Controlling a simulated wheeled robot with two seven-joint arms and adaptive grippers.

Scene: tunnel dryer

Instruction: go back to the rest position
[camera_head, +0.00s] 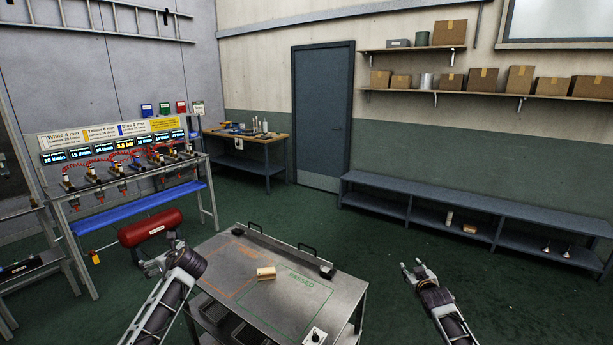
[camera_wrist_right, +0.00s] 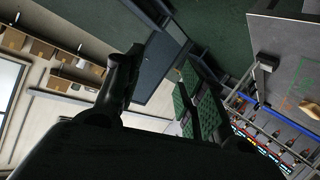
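My right gripper (camera_head: 411,265) is raised to the right of the metal table, clear of it, with its two fingers apart and nothing between them. In the right wrist view its fingers (camera_wrist_right: 160,95) also stand apart, one dark and one with green pads, with the far wall and door behind.
The metal table (camera_head: 232,252) has orange and green outlined areas. A light wooden block (camera_head: 266,273) lies between them. A red tank (camera_head: 150,227) and test bench (camera_head: 130,170) stand left. A low blue-grey shelf (camera_head: 450,197) runs along the back right. Green floor is free right of the table.

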